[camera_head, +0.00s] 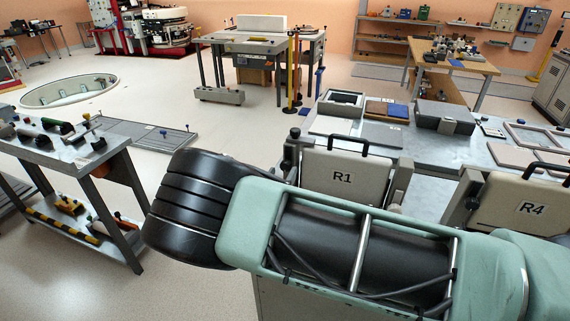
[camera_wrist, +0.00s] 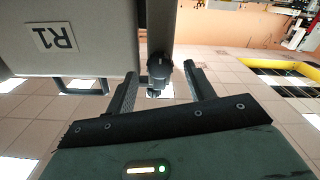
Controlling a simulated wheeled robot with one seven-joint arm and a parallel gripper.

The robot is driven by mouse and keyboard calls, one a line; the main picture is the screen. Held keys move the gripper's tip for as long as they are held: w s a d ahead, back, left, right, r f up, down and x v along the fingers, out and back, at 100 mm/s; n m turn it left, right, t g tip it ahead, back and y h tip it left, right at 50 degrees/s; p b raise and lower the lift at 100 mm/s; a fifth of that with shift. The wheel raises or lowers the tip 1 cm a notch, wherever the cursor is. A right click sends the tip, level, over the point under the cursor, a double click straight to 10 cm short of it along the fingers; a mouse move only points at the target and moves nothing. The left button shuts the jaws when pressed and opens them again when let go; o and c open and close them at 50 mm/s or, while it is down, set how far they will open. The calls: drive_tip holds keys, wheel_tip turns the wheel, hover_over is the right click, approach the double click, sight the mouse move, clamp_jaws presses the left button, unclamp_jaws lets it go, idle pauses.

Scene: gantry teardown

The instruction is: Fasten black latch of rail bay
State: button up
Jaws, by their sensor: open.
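The beige panel marked R1 (camera_head: 345,178) stands upright at the front edge of the grey bench, with a black handle on top. Contact cannot be told. In the head view my arm hides the gripper.
A second beige panel marked R4 (camera_head: 528,206) stands to the right. The grey bench (camera_head: 470,150) behind carries trays, frames and a grey box (camera_head: 444,117). A cart (camera_head: 80,158) with tools stands at the left.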

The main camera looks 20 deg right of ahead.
sight(285, 168)
drive_tip(key=shift+p+x, duration=0.3)
drive_tip(key=shift+x, duration=1.4)
drive_tip(key=c, duration=1)
drive_tip(key=shift+o, duration=0.2)
